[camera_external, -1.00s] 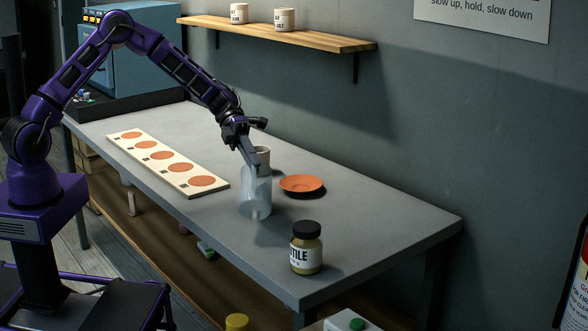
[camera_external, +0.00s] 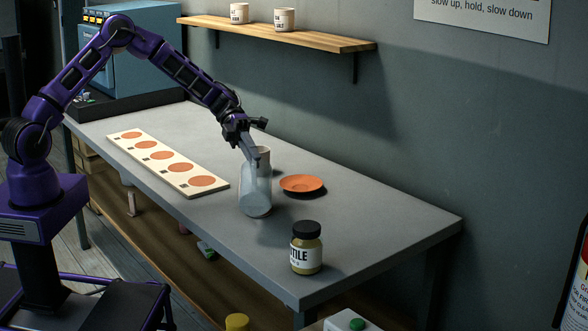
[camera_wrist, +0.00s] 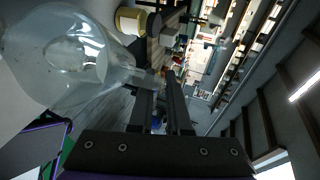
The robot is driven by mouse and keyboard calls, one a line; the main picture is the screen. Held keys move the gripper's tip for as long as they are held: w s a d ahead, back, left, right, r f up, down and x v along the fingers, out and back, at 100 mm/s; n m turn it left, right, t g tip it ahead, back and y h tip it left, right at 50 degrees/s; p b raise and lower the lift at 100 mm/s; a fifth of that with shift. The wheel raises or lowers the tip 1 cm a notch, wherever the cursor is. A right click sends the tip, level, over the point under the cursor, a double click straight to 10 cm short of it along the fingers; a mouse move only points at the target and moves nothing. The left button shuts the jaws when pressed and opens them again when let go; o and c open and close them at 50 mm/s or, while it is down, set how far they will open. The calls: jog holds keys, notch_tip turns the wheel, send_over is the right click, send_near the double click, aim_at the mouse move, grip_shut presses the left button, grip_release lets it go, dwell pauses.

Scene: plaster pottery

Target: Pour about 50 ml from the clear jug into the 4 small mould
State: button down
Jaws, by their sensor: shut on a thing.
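The clear jug (camera_external: 256,194) is at the middle of the table in the external view, slightly tilted. I cannot tell whether its base touches the table. My gripper (camera_external: 250,152) is shut on its upper part. In the wrist view the jug (camera_wrist: 70,60) fills the upper left, its narrower end at my gripper (camera_wrist: 163,95). Its liquid level is hard to make out. A long pale mould board (camera_external: 166,171) with several round orange hollows and small dark marks lies to the left of the jug. The marks are too small to read.
An orange saucer (camera_external: 302,184) lies right of the jug. A dark-lidded labelled jar (camera_external: 306,250) stands near the front edge. A wooden shelf (camera_external: 320,41) hangs above. The table's right end is clear.

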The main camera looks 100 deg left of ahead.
aim_at(253, 191)
jog(key=shift+s+a+r+h, duration=0.1)
jog(key=shift+a+r+h, duration=0.2)
jog(key=shift+a, duration=0.3)
jog(key=shift+s+a+r+h, duration=0.15)
jog(key=shift+a+h, duration=0.15)
jog(key=shift+a, duration=0.3)
dwell(1.0)
jog(key=shift+a+r+n+t+h, duration=0.25)
jog(key=shift+a+n+t+h, duration=0.05)
jog(key=shift+a+t+h, duration=0.1)
dwell(1.1)
